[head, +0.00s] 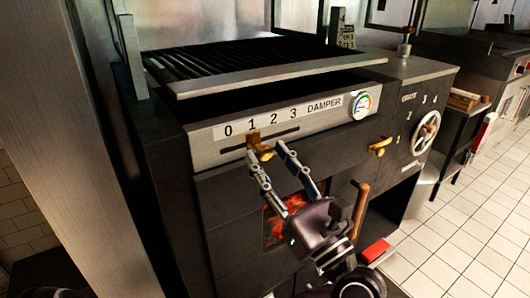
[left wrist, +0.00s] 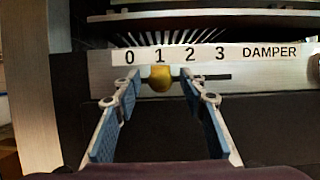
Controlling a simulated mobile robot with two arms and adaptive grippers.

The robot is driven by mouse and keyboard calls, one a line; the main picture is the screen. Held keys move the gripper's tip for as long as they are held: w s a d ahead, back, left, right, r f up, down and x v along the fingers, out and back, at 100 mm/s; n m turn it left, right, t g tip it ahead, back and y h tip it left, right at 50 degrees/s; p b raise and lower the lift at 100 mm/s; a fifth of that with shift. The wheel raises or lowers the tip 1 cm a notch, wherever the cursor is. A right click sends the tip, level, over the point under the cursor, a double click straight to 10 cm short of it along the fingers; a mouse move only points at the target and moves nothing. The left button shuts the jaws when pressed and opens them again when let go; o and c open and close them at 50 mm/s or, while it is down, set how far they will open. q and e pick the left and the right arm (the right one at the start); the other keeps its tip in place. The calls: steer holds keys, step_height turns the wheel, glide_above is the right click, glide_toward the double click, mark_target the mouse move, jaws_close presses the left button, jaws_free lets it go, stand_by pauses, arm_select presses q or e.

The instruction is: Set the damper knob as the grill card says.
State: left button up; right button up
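The brass damper knob (head: 261,149) sits on a horizontal slot in the grill's front panel, under the number 1 of the scale 0 to 3 marked DAMPER. In the left wrist view the knob (left wrist: 160,79) is also below the 1. My left gripper (head: 266,153) is open at the panel. In the left wrist view its fingers (left wrist: 160,84) stand on either side of the knob, with a gap showing on both sides. My right gripper is not in view.
A round gauge (head: 362,104) is right of the DAMPER label. A spoked handwheel (head: 426,133) and brass handle (head: 380,147) are farther right. Below are a fire window (head: 279,222) and wooden door handle (head: 361,210). The grill rack (head: 265,72) overhangs the panel.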

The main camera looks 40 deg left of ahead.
mark_target(259, 146)
arm_select(q)
steer(key=shift+x, duration=1.1)
jaws_close()
